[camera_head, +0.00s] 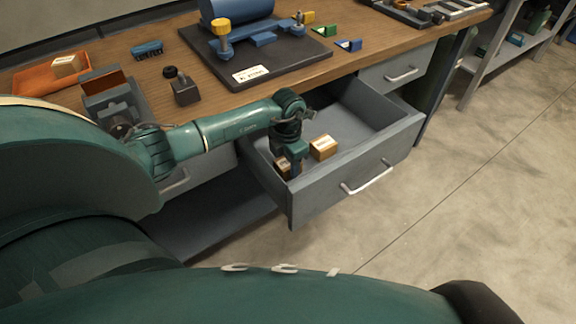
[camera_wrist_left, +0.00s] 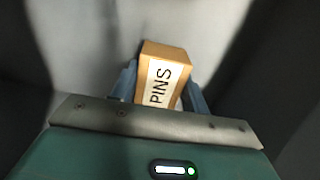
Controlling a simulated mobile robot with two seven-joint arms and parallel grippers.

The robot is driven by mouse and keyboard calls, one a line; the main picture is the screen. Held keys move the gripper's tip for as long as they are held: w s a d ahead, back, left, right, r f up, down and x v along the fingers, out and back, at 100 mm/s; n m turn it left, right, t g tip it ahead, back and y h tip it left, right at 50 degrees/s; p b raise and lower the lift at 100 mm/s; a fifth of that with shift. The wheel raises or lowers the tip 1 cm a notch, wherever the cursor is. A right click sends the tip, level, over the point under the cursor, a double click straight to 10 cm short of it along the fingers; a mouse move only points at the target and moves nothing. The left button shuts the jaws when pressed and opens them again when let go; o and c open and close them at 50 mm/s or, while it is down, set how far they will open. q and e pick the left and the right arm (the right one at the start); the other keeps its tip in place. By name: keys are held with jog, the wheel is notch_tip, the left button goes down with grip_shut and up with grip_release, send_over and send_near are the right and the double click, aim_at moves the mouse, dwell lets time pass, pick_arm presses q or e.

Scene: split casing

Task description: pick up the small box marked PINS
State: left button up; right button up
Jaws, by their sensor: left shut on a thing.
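The small cardboard box marked PINS (camera_wrist_left: 165,80) sits between the two blue-grey fingers of my left gripper (camera_wrist_left: 162,88) in the left wrist view. Its white label faces the camera. My left gripper is shut on it. In the head view my left gripper (camera_head: 289,167) points down inside the open drawer (camera_head: 360,178), and the held box (camera_head: 281,165) is partly hidden by it. I cannot tell whether the box touches the drawer floor. My right gripper is not in view.
A second small cardboard box (camera_head: 323,147) lies in the drawer, just right of my gripper. The drawer walls stand close around it. The workbench (camera_head: 205,98) above carries a black plate (camera_head: 290,72), a blue cylinder and an orange tray (camera_head: 38,80). Floor is free at right.

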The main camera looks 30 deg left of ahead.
pick_arm(q)
jog(key=c, duration=0.6)
jog(key=shift+o, duration=0.2)
jog(key=shift+r, duration=0.1)
